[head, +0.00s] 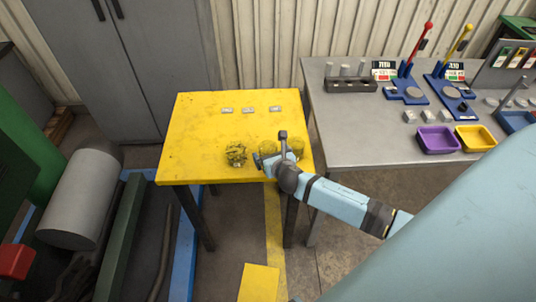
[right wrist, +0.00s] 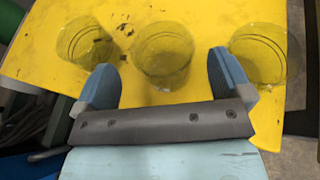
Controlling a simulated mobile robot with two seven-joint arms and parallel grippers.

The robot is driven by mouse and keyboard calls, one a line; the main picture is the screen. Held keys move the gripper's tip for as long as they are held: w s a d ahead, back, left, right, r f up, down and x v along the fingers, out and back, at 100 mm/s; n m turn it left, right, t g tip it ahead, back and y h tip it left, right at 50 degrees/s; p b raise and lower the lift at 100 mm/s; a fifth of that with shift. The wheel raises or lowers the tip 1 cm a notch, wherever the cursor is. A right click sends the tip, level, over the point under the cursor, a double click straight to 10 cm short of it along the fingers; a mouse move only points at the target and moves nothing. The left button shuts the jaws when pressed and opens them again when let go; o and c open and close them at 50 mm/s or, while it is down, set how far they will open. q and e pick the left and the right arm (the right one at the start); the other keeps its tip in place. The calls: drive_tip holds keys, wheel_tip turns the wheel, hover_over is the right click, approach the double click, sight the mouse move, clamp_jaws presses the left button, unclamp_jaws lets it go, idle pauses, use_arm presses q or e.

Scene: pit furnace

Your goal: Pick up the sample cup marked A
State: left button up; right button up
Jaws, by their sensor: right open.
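Three clear, yellow-looking sample cups stand in a row near the front edge of the yellow table (head: 205,125). In the head view they are the left cup (head: 236,154), the middle cup (head: 268,146) and the right cup (head: 297,146). I cannot read a letter on any of them. My right gripper (head: 268,160) is at the table's front edge, partly covering the middle and right cups. In the right wrist view, my right gripper (right wrist: 163,64) is open and empty, with the middle cup (right wrist: 163,55) ahead between its fingers. My left gripper is not in view.
Three small pale labels, the middle one (head: 249,109) among them, lie behind the cups. A grey bench (head: 350,130) to the right carries a purple tray (head: 438,140), a yellow tray (head: 475,139) and levers. A grey cabinet (head: 130,60) stands behind.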

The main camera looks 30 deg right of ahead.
sight(265, 144)
drive_tip(key=x, duration=0.4)
drive_tip(key=shift+w+d+r, duration=0.1)
drive_tip(key=shift+d+r, duration=0.1)
drive_tip(key=c, duration=1)
drive_tip(key=shift+r, duration=0.1)
